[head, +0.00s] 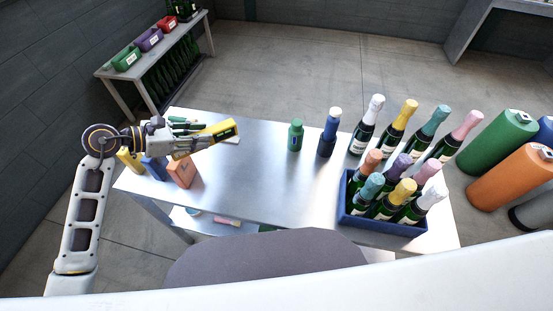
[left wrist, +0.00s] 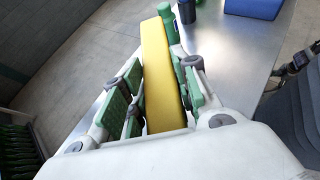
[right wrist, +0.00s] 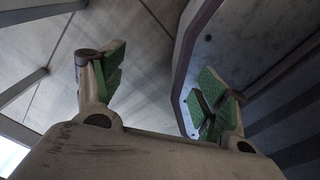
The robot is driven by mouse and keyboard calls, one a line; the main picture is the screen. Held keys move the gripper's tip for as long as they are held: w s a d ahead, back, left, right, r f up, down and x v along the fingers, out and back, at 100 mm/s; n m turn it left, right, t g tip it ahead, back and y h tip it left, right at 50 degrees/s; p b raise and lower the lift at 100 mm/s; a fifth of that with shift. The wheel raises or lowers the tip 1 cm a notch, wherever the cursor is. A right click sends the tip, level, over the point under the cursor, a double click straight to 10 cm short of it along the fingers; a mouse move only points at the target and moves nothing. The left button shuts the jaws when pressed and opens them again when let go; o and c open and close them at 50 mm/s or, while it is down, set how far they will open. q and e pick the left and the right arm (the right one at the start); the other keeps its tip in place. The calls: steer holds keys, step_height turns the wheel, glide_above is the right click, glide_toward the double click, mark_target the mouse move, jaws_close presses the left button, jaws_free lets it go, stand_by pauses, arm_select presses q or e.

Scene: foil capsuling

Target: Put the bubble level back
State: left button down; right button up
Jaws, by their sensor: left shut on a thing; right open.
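The bubble level is a yellow bar (head: 217,131) with a dark face, seen in the head view above the left part of the metal table. My left gripper (head: 188,145) is shut on it and holds it lengthwise. In the left wrist view the yellow level (left wrist: 162,70) lies between the green finger pads of my left gripper (left wrist: 158,100). My right gripper (right wrist: 158,85) is open and empty in the right wrist view, with floor and a table part behind it. It does not show in the head view.
An orange block (head: 181,173), a blue block (head: 154,168) and a yellow block (head: 130,160) stand at the table's left end. A green bottle (head: 295,135) and a dark blue one (head: 329,133) stand mid-table. A blue crate (head: 385,225) of foiled bottles stands right, with several bottles behind. The table's middle (head: 258,180) is clear.

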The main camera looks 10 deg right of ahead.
mark_target(222, 129)
arm_select(q)
steer(key=shift+m+g, duration=0.3)
steer(key=d, duration=0.2)
steer(key=w+d+p, duration=0.1)
steer(key=d, duration=0.2)
steer(key=w+d, duration=0.1)
steer(key=d, duration=0.2)
steer(key=shift+w+d+f+p, duration=0.2)
steer(key=shift+f+p, duration=0.15)
steer(key=shift+f, duration=0.05)
steer(key=w+d+f+n+t+p, duration=0.1)
steer(key=d+f, duration=0.6)
steer(key=d, duration=0.1)
steer(key=shift+w+f, duration=0.15)
steer(key=shift+w, duration=0.05)
arm_select(e)
steer(key=a+r, duration=0.1)
steer(key=s+a+r, duration=0.2)
steer(key=shift+a+r, duration=0.15)
steer(key=shift+a, duration=0.1)
arm_select(q)
steer(key=shift+d+f, duration=0.1)
arm_select(e)
steer(key=shift+d, duration=0.25)
